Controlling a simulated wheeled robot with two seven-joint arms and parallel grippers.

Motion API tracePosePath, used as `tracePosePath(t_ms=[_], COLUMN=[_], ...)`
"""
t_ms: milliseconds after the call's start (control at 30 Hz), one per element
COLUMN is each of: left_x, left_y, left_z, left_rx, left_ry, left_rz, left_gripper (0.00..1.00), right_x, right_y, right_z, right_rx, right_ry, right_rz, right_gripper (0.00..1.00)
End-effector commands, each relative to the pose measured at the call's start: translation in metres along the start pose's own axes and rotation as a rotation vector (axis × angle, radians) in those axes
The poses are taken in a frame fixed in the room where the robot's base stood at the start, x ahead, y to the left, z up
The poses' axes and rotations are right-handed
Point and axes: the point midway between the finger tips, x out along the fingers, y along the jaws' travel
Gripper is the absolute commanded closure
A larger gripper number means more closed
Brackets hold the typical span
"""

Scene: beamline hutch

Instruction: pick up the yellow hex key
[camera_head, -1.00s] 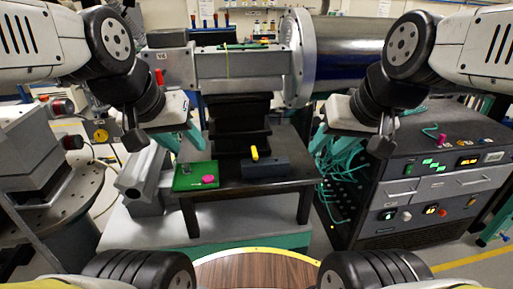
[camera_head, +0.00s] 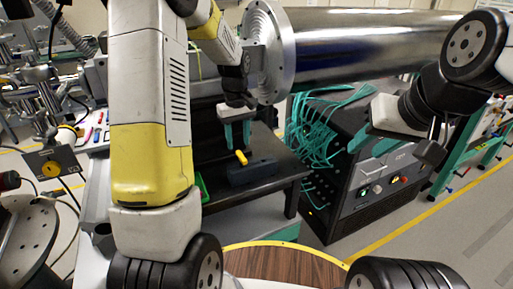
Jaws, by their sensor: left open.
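The yellow hex key (camera_head: 241,157) stands out of a dark blue-grey block (camera_head: 253,173) on the black table (camera_head: 280,187); only its yellow upper part shows. My left gripper (camera_head: 237,146) has teal fingers pointing down, apart and empty. In the picture its fingertips are just above the key's yellow end; whether they touch it I cannot tell.
A large metal cylinder with a round flange (camera_head: 270,52) lies behind and above the table. A black equipment rack (camera_head: 365,185) with teal cables stands right of it. A green tray (camera_head: 203,187) is mostly hidden behind my left arm. A round wooden top (camera_head: 285,264) is in front.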

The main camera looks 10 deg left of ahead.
Motion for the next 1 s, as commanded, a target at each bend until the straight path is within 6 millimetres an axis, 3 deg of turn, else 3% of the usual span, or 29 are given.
tracePosePath(t_ms=[600,900,1000], left_x=[0.075,0.079,0.079], left_y=[0.005,0.006,0.006], left_z=[0.004,0.004,0.004], left_rx=[-0.003,-0.002,-0.002], left_ry=[-0.003,-0.001,-0.001], left_rz=[-0.003,-0.002,-0.002], left_gripper=[0.58,0.58,0.78], right_x=[0.0,0.0,0.0], right_y=[0.0,0.0,0.0], right_z=[0.0,0.0,0.0], right_rx=[0.0,0.0,0.0], right_ry=[0.0,0.0,0.0], right_rz=[0.0,0.0,0.0], right_gripper=[0.64,0.64,0.64])
